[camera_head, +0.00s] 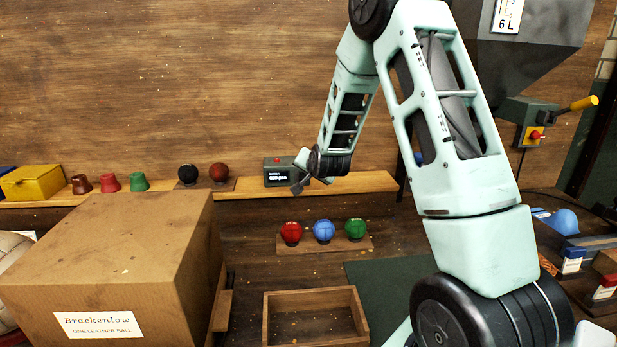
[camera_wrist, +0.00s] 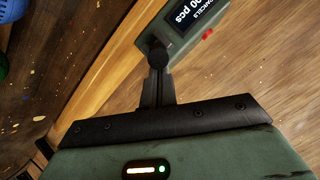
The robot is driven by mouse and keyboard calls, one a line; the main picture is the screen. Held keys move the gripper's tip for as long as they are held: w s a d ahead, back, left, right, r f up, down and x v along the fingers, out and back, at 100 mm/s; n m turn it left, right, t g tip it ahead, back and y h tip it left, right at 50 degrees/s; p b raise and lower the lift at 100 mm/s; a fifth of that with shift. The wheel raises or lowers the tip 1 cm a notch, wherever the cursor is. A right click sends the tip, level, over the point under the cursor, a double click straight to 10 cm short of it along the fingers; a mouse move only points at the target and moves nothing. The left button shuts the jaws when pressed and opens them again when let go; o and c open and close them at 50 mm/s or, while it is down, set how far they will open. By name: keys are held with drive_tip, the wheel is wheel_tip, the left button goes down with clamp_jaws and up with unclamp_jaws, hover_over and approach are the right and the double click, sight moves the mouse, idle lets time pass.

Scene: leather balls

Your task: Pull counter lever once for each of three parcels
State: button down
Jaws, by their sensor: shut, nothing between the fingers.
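The counter (camera_head: 277,178) is a small grey-green box with a dark display and a red button, on the wooden shelf at the back. In the wrist view the counter (camera_wrist: 177,42) is cut off by the top edge; its display reads "...00 pcs". A dark round knob (camera_wrist: 157,54), which looks like the counter's lever, sits right at my fingertips; I cannot tell whether they touch. My gripper (camera_head: 298,187) is shut and empty beside the counter's right front; its fingers (camera_wrist: 158,85) also show in the wrist view. One large cardboard parcel (camera_head: 110,250), labelled "Brackenlow, one leather ball", stands at front left.
Red, blue and green balls (camera_head: 323,231) sit on a low rack. An open wooden tray (camera_head: 266,325) lies before it. Dark and brown balls (camera_head: 219,173), coloured cups and a yellow box (camera_head: 32,183) line the shelf left. A yellow-handled lever (camera_head: 584,103) is at right.

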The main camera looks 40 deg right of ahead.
drive_tip(key=b, duration=0.2)
drive_tip(key=f+t+h+b, duration=0.1)
drive_tip(key=b, duration=0.2)
drive_tip(key=s+f+t+b, duration=0.1)
drive_tip(key=b, duration=0.2)
drive_tip(key=shift+a, duration=0.3)
idle(2.6)
